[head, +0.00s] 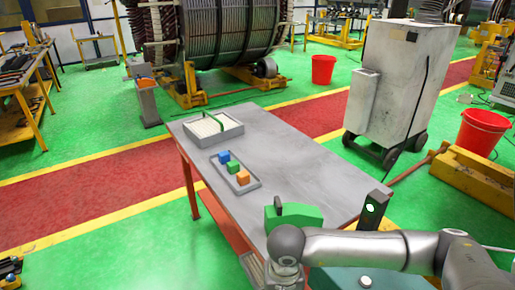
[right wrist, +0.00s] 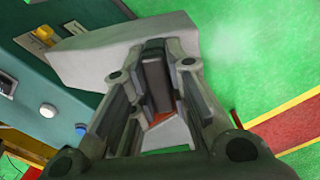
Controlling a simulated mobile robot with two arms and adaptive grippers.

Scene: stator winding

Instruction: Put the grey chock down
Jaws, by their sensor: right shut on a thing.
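The grey chock (right wrist: 112,52) shows in the right wrist view as a pale grey block with a sloping side. My right gripper (right wrist: 154,75) is shut on it, and the block reaches out to the left beyond the fingers. Green floor shows behind it. In the head view my right arm comes in from the right, low in front of the table's near end. The wrist points down there, and the chock cannot be made out. My left gripper is in neither view.
The grey table (head: 295,160) bears a white-filled tray (head: 237,131), a small tray (head: 253,185) with blue, green and orange blocks, and a green object (head: 300,215) with a dark handle. A grey wheeled cabinet (head: 388,85) and red bucket (head: 481,133) stand right. Green floor lies left.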

